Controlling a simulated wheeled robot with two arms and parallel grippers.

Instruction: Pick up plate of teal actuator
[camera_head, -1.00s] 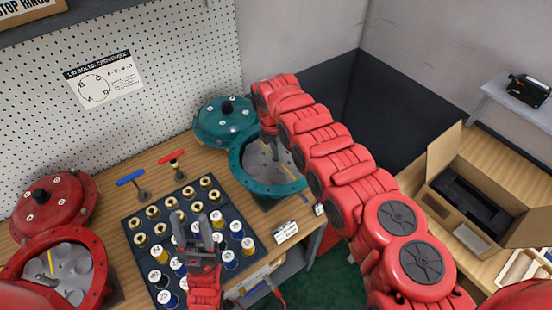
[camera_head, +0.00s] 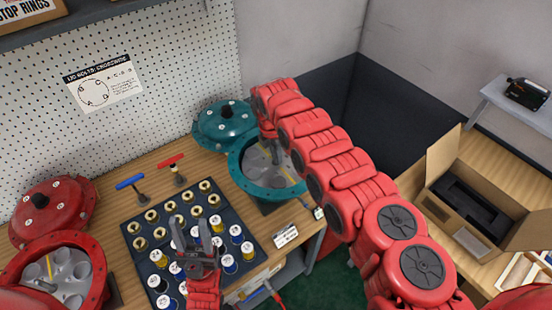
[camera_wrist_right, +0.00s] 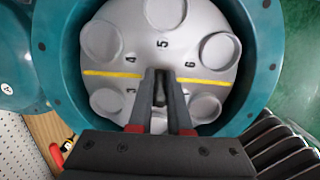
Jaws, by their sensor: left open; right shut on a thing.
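The teal actuator (camera_head: 250,185) stands open on the bench, its domed teal lid (camera_head: 226,125) beside it at the back left. Inside its round housing lies the grey plate (camera_head: 257,160), with round recesses, numbers and a yellow line. In the right wrist view the plate (camera_wrist_right: 200,50) fills the teal ring (camera_wrist_right: 266,60). My right gripper (camera_wrist_right: 161,82) is shut at the plate's centre; its fingers hide what they grip. In the head view my right arm hides part of the plate. My left gripper (camera_head: 192,236) is open and empty above the dark tray (camera_head: 130,232).
The tray holds several gold and numbered blue or yellow pieces. A red actuator (camera_head: 98,290) with its lid (camera_head: 50,205) stands at left. Blue (camera_head: 131,183) and red (camera_head: 170,161) T-handles stand behind the tray. An open cardboard box (camera_head: 510,215) is on the right table.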

